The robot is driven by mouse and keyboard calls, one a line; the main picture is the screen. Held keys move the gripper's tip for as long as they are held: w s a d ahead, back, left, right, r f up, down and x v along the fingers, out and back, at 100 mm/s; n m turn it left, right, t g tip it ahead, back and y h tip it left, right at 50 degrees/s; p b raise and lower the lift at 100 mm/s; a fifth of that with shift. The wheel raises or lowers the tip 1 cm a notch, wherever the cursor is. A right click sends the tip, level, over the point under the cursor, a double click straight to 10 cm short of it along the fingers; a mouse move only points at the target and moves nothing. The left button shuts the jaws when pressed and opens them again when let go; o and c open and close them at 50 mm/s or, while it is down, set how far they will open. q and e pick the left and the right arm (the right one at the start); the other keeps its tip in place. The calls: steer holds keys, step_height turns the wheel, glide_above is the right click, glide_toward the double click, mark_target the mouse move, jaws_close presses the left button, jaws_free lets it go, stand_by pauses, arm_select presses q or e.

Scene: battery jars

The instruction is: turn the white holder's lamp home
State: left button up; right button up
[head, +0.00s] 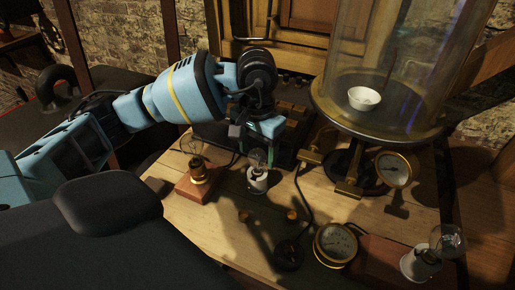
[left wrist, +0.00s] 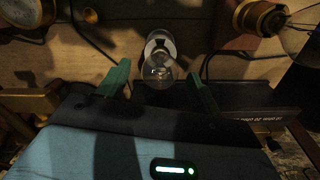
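A clear glass lamp (head: 258,159) stands upright in a white holder (head: 257,182) on the wooden table, below my left gripper (head: 256,140). In the left wrist view the lamp's bulb (left wrist: 158,72) lies between the two green fingers of the left gripper (left wrist: 160,74), with gaps on both sides. The left gripper is open and points down. The white holder (left wrist: 160,42) shows partly behind the glass. A second white holder (head: 420,263) with a tilted bulb (head: 447,241) is at the front right. My right gripper is out of view.
A brass-socket lamp (head: 197,172) on a wooden block stands just left. A dark box (head: 290,130) is behind the gripper. A glass bell jar (head: 390,70) with a white bowl (head: 364,98) stands at right. Gauges (head: 335,244) and a cable (head: 303,205) lie in front.

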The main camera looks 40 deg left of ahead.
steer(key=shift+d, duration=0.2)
arm_select(q)
step_height(320, 180, up, 3)
steer(key=shift+f, duration=0.2)
step_height(320, 180, up, 4)
steer(key=shift+f, duration=0.1)
steer(key=shift+r, duration=0.7)
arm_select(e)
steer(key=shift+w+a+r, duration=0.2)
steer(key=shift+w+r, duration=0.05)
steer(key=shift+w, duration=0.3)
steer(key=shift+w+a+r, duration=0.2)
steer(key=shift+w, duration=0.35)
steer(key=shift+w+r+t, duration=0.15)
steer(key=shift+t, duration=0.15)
